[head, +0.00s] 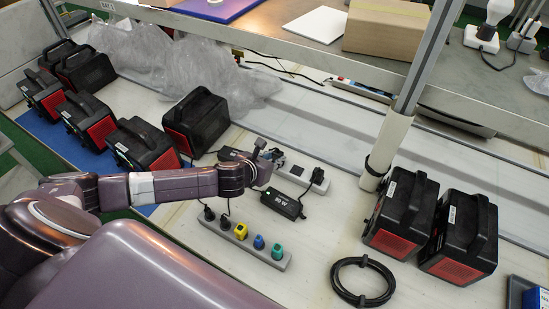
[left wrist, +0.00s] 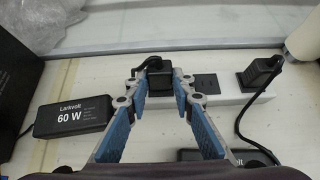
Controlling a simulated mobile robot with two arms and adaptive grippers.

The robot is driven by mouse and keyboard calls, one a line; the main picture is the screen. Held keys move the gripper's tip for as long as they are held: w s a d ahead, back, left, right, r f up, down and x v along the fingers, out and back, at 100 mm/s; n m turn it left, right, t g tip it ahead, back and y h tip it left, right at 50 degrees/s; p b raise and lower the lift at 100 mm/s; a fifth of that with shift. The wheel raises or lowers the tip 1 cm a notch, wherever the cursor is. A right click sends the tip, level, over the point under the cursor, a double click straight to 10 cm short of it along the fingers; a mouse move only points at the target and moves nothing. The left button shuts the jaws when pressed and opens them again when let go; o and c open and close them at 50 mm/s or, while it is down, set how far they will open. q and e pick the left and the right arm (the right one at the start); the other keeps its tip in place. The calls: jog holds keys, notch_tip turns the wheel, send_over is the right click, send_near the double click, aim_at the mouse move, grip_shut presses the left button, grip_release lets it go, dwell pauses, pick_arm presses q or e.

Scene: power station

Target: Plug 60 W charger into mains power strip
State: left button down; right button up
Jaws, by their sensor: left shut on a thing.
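The white mains power strip (head: 298,168) lies on the bench; it also shows in the left wrist view (left wrist: 225,99). My left gripper (left wrist: 162,80) is shut on a black plug (left wrist: 157,65) at the strip's left end. Whether the plug is seated or just above the socket I cannot tell. The charger marked "Larkvolt 60 W" (left wrist: 72,117) lies flat left of the fingers. In the head view the left gripper (head: 273,156) partly covers the strip's left end. A second black plug (left wrist: 260,72) stands at the strip's right end, with an empty socket between. My right gripper is not in view.
Another black charger (head: 283,204) lies in front of the strip. A second strip (head: 245,240) with several colored plugs is nearer. A coiled black cable (head: 362,281), black-red power units (head: 400,212) and a metal post (head: 390,145) stand to the right. Plastic wrap (head: 190,65) lies behind.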

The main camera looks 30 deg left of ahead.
pick_arm(q)
jog(key=shift+f, duration=0.25)
jog(key=c, duration=1.6)
grip_release()
jog(key=shift+s, duration=0.1)
jog(key=v, duration=1.1)
jog(key=shift+s+r, duration=0.2)
jog(key=shift+s, duration=0.15)
